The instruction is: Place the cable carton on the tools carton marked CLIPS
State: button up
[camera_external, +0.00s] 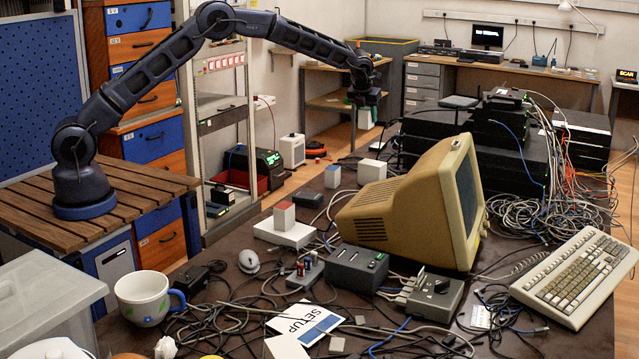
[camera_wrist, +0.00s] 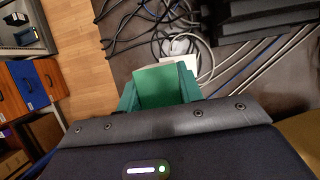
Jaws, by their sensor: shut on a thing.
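My gripper (camera_external: 367,98) is at the end of the outstretched arm, above the far part of the dark table. It is shut on a small white-and-green carton (camera_external: 364,118), which I take to be the cable carton; no label is legible. In the wrist view the carton (camera_wrist: 160,88) shows green between the jaws. Other small cartons stand on the table, apart from it: a white one (camera_external: 372,171), a smaller white one (camera_external: 332,177) and a red-topped one (camera_external: 284,216) on a white box. I cannot read CLIPS on any of them.
A beige monitor (camera_external: 400,205) stands mid-table, in front of the white carton. Black network units (camera_external: 500,145) and many loose cables (camera_external: 520,210) fill the right side. A grey box (camera_external: 357,270), a mug (camera_external: 147,298) and a keyboard (camera_external: 575,277) are nearer the front.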

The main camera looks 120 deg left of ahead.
aim_at(363, 127)
notch_tip(363, 127, down, 12)
jog(key=shift+f, duration=0.2)
dwell(0.4)
jog(key=shift+f, duration=0.1)
jog(key=o, duration=1.1)
jog(key=shift+c, duration=0.2)
jog(key=v, duration=1.2)
